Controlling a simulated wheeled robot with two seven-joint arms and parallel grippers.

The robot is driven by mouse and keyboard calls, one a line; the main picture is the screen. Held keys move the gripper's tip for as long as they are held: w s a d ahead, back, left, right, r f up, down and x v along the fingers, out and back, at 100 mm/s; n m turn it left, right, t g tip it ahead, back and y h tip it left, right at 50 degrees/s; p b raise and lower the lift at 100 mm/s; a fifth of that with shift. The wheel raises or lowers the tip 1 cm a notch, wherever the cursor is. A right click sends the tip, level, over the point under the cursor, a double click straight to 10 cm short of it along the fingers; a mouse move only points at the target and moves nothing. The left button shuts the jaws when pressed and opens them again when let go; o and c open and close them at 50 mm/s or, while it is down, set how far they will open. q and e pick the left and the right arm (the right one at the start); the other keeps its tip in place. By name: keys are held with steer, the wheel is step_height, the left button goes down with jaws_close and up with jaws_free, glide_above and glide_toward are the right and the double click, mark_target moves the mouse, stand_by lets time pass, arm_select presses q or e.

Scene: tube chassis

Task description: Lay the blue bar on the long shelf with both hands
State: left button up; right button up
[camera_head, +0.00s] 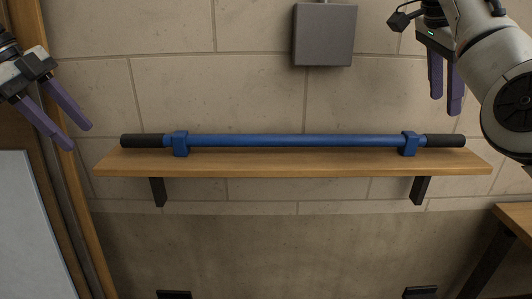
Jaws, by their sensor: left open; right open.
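The blue bar (295,140) has black ends and two blue collar blocks. It lies level along the long wooden shelf (295,168), with its black ends over the shelf's left and right parts. My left gripper (80,138) is at the far left, open and empty, with purple fingers apart from the bar's left end. My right gripper (445,105) is at the upper right, open and empty, its purple fingers pointing down above the bar's right end and apart from it. Nothing hides the bar.
A grey box (324,35) is fixed to the block wall above the shelf. Two dark brackets hold the shelf. A wooden post and pale panel (30,225) stand at the left. A wooden table corner (517,218) is at the lower right. The wall below the shelf is mostly clear.

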steer(key=shift+s+a+r, duration=0.15)
steer(key=shift+a+r, duration=0.05)
steer(key=shift+r, duration=0.35)
steer(key=shift+r, duration=0.1)
